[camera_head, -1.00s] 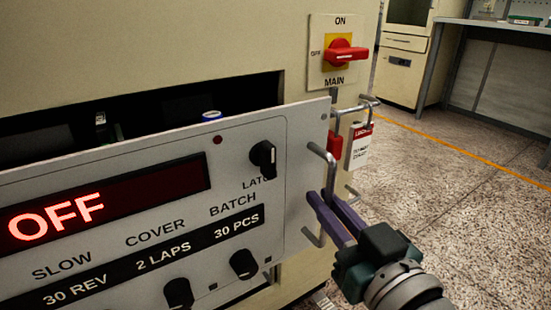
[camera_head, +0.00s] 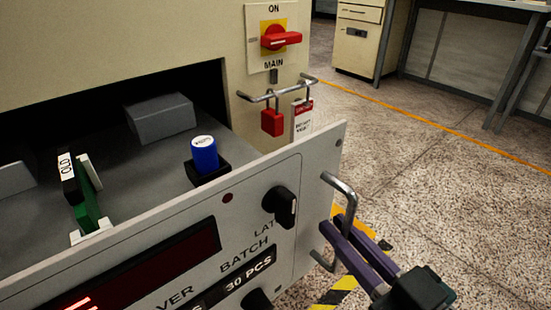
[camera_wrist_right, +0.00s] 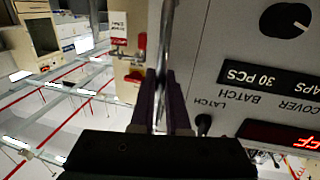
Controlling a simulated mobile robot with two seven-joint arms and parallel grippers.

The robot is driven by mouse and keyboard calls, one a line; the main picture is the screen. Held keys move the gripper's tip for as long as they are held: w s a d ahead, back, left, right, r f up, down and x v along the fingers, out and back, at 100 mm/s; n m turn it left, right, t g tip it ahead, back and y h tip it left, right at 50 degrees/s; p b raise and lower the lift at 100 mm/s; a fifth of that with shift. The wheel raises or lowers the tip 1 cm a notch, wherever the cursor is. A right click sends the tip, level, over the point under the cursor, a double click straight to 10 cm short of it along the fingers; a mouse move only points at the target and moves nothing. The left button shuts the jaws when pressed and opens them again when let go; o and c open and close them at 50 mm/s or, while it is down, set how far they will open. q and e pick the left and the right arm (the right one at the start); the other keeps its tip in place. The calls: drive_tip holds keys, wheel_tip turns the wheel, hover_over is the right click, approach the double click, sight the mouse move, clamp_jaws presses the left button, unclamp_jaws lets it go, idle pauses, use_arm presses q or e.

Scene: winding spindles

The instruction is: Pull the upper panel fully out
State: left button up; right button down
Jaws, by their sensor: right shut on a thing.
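The upper panel (camera_head: 315,200) is a light grey front plate with black knobs, a dark display and a metal handle (camera_head: 350,193) at its right end. It stands out from the machine, with the grey tray (camera_head: 130,150) behind it exposed. My right gripper (camera_head: 335,227) is shut on this handle. In the right wrist view the handle bar (camera_wrist_right: 164,45) runs between the two purple fingers (camera_wrist_right: 161,102). The black latch knob (camera_head: 281,205) sits near the handle. How much of the tray is still inside the cream housing is hidden. My left gripper is not in view.
The tray carries a green board (camera_head: 86,208) with an OLD label, a blue cylinder (camera_head: 204,155) and a grey block (camera_head: 162,118). Speckled floor (camera_head: 430,170) lies open at right.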

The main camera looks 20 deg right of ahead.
drive_tip(key=c, duration=1.2)
unclamp_jaws()
drive_tip(key=s, duration=0.3)
drive_tip(key=s+d+p, duration=0.1)
drive_tip(key=s, duration=0.5)
drive_tip(key=shift+s+d, duration=0.25)
drive_tip(key=shift+s, duration=0.15)
drive_tip(key=shift+w+r+p, duration=0.1)
drive_tip(key=shift+p, duration=0.25)
